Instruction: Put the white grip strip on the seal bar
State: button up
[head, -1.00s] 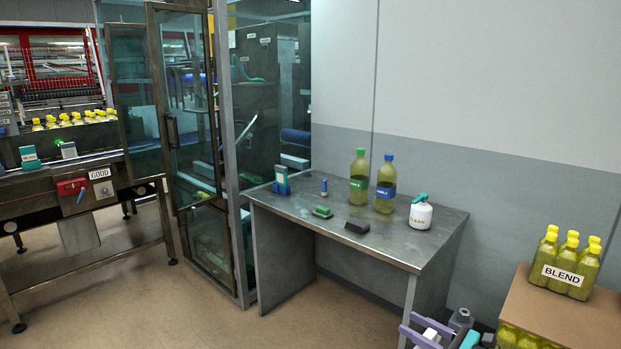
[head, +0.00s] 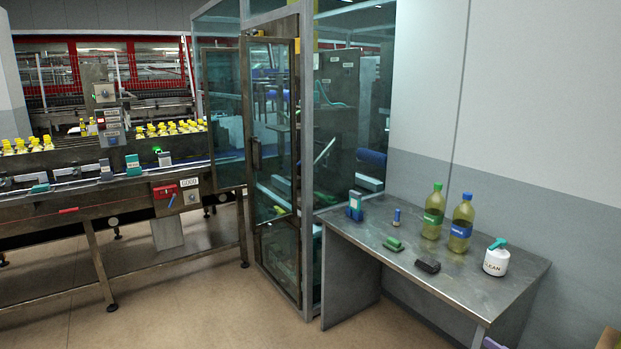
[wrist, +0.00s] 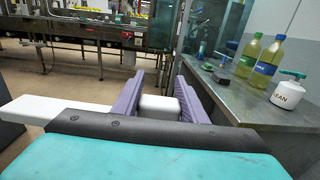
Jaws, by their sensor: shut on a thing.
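My gripper (wrist: 160,98) shows in the wrist view, with purple ridged fingers shut on the white grip strip (wrist: 158,108). A white piece shows between the fingers, and a longer white length sticks out to the left, past the left finger. I cannot tell how the two join behind that finger. The gripper is held in the air, to the left of the steel bench, and touches nothing else that I see. In the head view almost none of the gripper shows. I cannot pick out the seal bar for certain in either view.
The steel bench (head: 462,275) bears two bottles (head: 433,212), a white tub (head: 496,258), a green block (head: 393,243), a dark block (head: 427,265) and a blue stand (head: 354,207). A framed glass door (head: 271,160) stands left of it. A conveyor (head: 100,192) is further left. Floor between is clear.

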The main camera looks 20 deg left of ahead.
jog(key=shift+r+p, duration=1.8)
jog(key=shift+r, duration=0.55)
jog(key=shift+w, duration=0.1)
